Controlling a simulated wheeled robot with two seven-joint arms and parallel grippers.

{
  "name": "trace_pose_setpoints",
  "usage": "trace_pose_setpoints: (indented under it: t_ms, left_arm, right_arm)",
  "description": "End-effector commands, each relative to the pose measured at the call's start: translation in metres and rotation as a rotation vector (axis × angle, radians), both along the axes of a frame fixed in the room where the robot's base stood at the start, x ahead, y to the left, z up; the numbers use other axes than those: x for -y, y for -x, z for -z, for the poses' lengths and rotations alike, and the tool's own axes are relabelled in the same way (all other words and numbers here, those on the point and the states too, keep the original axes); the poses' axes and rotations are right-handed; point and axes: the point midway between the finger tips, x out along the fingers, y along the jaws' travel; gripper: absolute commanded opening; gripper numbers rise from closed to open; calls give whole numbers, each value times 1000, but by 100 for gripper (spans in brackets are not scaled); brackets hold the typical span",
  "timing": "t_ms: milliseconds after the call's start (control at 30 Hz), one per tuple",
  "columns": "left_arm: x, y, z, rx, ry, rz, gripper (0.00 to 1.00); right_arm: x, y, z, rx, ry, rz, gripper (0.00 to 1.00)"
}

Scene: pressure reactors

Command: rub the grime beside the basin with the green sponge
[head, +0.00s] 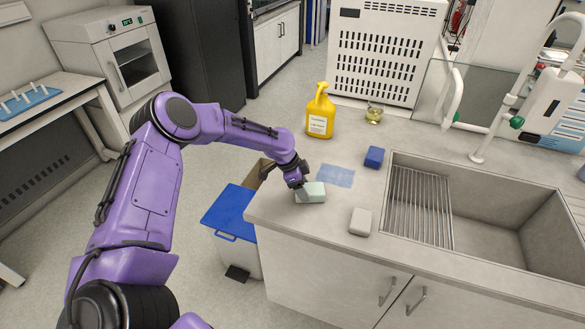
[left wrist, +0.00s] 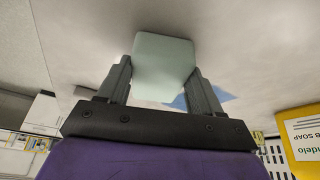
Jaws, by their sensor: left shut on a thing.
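My left gripper (head: 299,185) is shut on the pale green sponge (head: 311,192) near the left corner of the counter. In the left wrist view the sponge (left wrist: 163,62) sits between the two fingers of the left gripper (left wrist: 160,85). The sponge is at or just above the counter top; I cannot tell whether it touches. The grime is a bluish smeared patch (head: 336,176) just behind and right of the sponge, left of the basin (head: 490,215). Part of the patch (left wrist: 222,94) shows behind a finger in the left wrist view. My right gripper is not in view.
A blue block (head: 374,157) and a whitish block (head: 360,221) lie on the counter (head: 285,217) left of the basin. A yellow soap bottle (head: 320,112) and a small glass vessel (head: 374,114) stand behind the patch. A blue-lidded bin (head: 230,212) stands on the floor left of the counter.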

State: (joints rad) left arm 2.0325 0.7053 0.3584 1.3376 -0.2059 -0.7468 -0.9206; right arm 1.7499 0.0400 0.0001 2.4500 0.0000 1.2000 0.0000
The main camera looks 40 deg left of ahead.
Motion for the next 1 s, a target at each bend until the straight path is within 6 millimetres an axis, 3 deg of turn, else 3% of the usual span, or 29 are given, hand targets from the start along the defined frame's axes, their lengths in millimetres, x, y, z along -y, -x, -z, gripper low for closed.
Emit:
trace_pose_setpoints:
  t_ms: [333, 467, 1000]
  left_arm:
    - [-33, 3, 1, 1, -1, -6, 41]
    - [-32, 2, -24, 4, -1, -1, 41]
    - [-29, 1, -71, 0, 0, 2, 41]
  right_arm:
    - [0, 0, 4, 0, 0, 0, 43]
    - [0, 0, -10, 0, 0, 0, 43]
    - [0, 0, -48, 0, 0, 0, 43]
